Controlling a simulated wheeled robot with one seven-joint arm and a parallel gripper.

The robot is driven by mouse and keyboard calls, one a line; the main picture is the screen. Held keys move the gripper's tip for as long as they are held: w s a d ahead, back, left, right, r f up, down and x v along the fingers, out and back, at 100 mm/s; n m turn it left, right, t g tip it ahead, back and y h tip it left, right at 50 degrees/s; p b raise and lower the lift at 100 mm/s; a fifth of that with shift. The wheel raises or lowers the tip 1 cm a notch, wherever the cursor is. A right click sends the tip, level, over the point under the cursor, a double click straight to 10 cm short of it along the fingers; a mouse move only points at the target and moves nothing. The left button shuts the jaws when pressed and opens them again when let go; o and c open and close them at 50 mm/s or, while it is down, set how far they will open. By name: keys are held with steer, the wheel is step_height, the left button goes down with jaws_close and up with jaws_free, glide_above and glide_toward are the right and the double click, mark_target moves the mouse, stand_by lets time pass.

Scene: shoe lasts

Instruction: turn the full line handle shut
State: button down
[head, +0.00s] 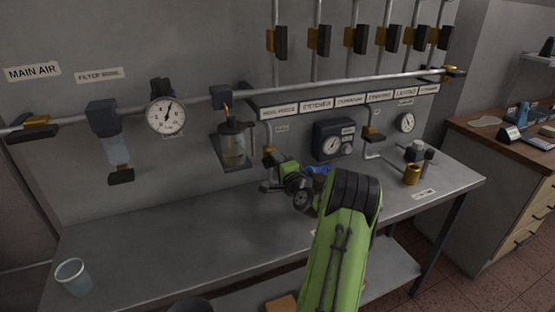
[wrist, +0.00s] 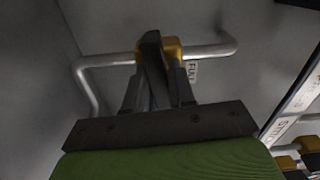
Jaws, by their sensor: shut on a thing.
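In the wrist view the full line handle (wrist: 152,52) is a dark lever on a yellow valve body (wrist: 174,48) set in a grey pipe. A small label reading FULL (wrist: 191,72) is beside it. My gripper (wrist: 157,90) is shut on this handle, one finger on each side. In the head view my gripper (head: 269,183) is at the wall above the bench, under the short drop pipe. The yellow valve body (head: 268,152) shows just above it. The handle itself is hidden there by my gripper.
A wall gauge box (head: 334,140) is right of my gripper, and a glass bowl unit (head: 234,146) is left of it. A second yellow valve (head: 373,134) is further right. A cup (head: 73,276) stands on the bench (head: 150,240), whose middle left is clear.

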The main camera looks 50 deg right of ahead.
steer(key=shift+f+m, duration=0.15)
steer(key=shift+m, duration=0.55)
steer(key=c, duration=1)
jaws_free()
steer(key=shift+c, duration=0.2)
steer(key=b+v, duration=0.2)
steer(key=v, duration=1.3)
steer(key=shift+s+a+b, duration=0.2)
steer(key=shift+s+b, duration=0.15)
